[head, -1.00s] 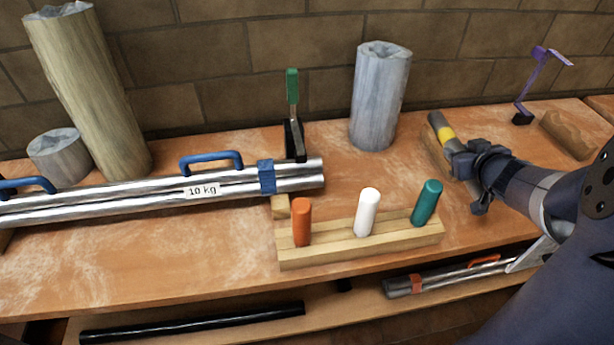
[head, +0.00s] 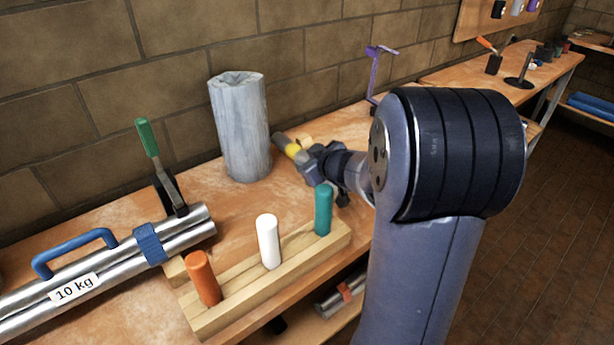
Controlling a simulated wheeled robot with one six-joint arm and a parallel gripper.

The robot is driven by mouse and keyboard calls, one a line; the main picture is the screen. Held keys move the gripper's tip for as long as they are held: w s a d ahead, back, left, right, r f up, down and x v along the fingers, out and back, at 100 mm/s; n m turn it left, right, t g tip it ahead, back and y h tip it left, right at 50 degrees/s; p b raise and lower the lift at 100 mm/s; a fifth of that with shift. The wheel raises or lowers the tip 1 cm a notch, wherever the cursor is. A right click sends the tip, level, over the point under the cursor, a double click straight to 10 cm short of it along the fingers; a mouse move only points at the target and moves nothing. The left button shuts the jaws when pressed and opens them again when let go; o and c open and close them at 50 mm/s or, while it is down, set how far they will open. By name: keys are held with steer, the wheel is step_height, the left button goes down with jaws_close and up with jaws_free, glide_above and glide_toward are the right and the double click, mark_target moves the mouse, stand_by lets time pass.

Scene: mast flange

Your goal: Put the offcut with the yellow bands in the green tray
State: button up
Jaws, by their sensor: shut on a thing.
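The offcut with the yellow band (head: 288,147) is a grey rod; its far end sticks out of my gripper (head: 312,163) in the head view. My gripper is shut on it, above the bench to the right of the grey cylinder. The near part of the offcut is hidden by the jaws. I cannot tell how far it is clear of the bench top. No green tray shows in this view.
A wooden rack (head: 270,285) holds orange, white and teal pegs. A grey cylinder (head: 240,125) stands behind it. Clamped steel tubes (head: 110,270) lie at left. A purple lamp-like stand (head: 377,75) is behind my arm. Another bench (head: 500,75) stands farther right; bare floor lies before it.

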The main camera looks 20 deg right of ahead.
steer(key=shift+f+b, duration=0.45)
steer(key=shift+f, duration=1.45)
steer(key=shift+f+b, duration=0.2)
steer(key=shift+b, duration=0.2)
steer(key=o, duration=1.2)
steer(key=shift+r, duration=0.15)
